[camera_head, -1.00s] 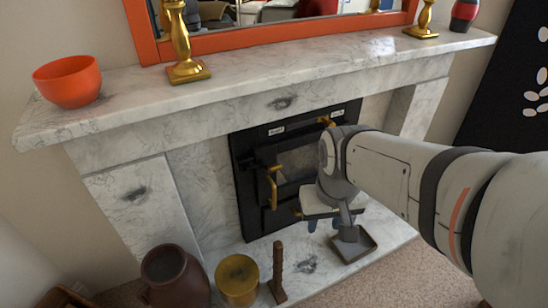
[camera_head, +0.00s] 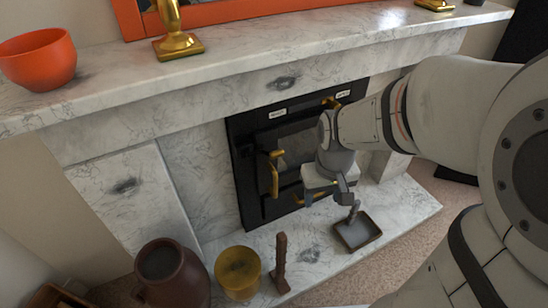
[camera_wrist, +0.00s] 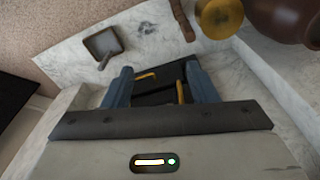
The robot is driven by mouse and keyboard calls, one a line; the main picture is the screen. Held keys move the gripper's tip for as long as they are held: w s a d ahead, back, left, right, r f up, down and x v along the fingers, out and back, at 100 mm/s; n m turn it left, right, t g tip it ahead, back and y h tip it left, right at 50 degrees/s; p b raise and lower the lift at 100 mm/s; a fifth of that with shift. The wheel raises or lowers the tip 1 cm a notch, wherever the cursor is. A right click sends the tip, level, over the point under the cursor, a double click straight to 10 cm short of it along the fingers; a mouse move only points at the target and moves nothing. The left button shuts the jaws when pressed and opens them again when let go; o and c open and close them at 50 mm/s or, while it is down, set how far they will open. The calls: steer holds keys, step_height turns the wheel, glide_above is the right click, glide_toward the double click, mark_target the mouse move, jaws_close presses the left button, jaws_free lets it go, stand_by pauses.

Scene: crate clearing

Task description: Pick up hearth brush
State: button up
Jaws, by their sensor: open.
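The hearth brush appears to be the slim brown upright piece (camera_head: 281,262) standing on the marble hearth. It also shows at the top of the wrist view (camera_wrist: 182,20). My gripper (camera_head: 326,198) is open and empty. It hangs above the hearth in front of the black stove, to the right of the brush and higher, not touching it. In the wrist view my two blue-grey fingers (camera_wrist: 160,76) are spread apart with only the stove front seen between them.
A grey pan with a handle (camera_head: 357,234) lies on the hearth right of the brush. A yellow pot (camera_head: 238,274) and a brown jug (camera_head: 172,276) stand left. The black stove (camera_head: 247,187) has brass handles. The marble mantel (camera_head: 235,80) overhangs, carrying an orange bowl (camera_head: 38,59).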

steer(key=n+b, duration=0.2)
steer(key=b, duration=0.2)
glide_toward(282, 234)
step_height(282, 234, up, 3)
steer(key=d, duration=0.3)
steer(key=shift+n+g, duration=0.5)
steer(key=shift+n, duration=0.1)
steer(key=a+f+b, duration=0.1)
steer(key=f, duration=0.2)
steer(key=a+f+b, duration=0.1)
steer(key=f, duration=0.2)
steer(key=w+a+f, duration=0.1)
steer(key=f, duration=0.3)
steer(key=shift+w+a+f+b, duration=0.15)
steer(key=shift+a+b, duration=0.15)
steer(key=shift+b, duration=0.1)
steer(key=f+b, duration=0.1)
steer(key=f, duration=0.1)
steer(key=f+b, duration=0.2)
steer(key=f, duration=0.1)
steer(key=shift+s+d+f, duration=0.15)
steer(key=shift+s+f, duration=0.1)
steer(key=shift+f, duration=0.15)
steer(key=shift+r, duration=0.1)
jaws_close()
